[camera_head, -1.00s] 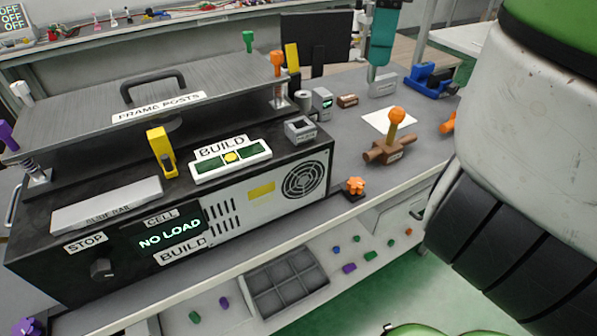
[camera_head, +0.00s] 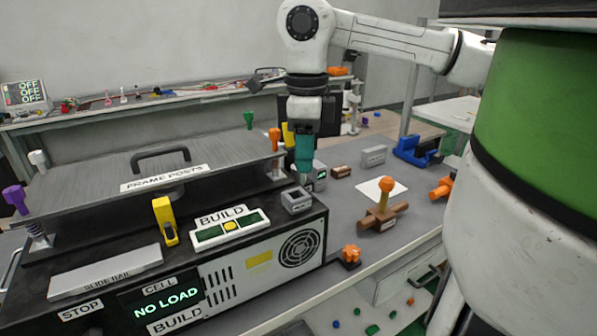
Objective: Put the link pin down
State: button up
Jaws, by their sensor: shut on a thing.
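My gripper (camera_head: 304,168), with teal fingers, points straight down over the right end of the black machine. Its tips are just above and behind a small grey block (camera_head: 297,199) on the machine's top. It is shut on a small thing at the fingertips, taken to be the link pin. The fingers hide most of it, so its shape and colour cannot be told. I cannot tell whether it touches the surface below.
The frame-posts plate (camera_head: 120,184) with its handle lies left of my gripper. A brown fixture with an orange ball lever (camera_head: 383,207) stands on the bench to the right. A white sheet (camera_head: 370,188) lies behind it. A blue holder (camera_head: 416,150) stands farther right.

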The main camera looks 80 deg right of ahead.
jog(key=shift+w+d+f, duration=0.2)
jog(key=shift+w+f, duration=0.4)
jog(key=shift+f, duration=1.75)
jog(key=shift+f, duration=0.15)
jog(key=o, duration=1)
jog(key=shift+o, duration=0.2)
notch_tip(320, 180, up, 12)
jog(key=shift+r, duration=0.2)
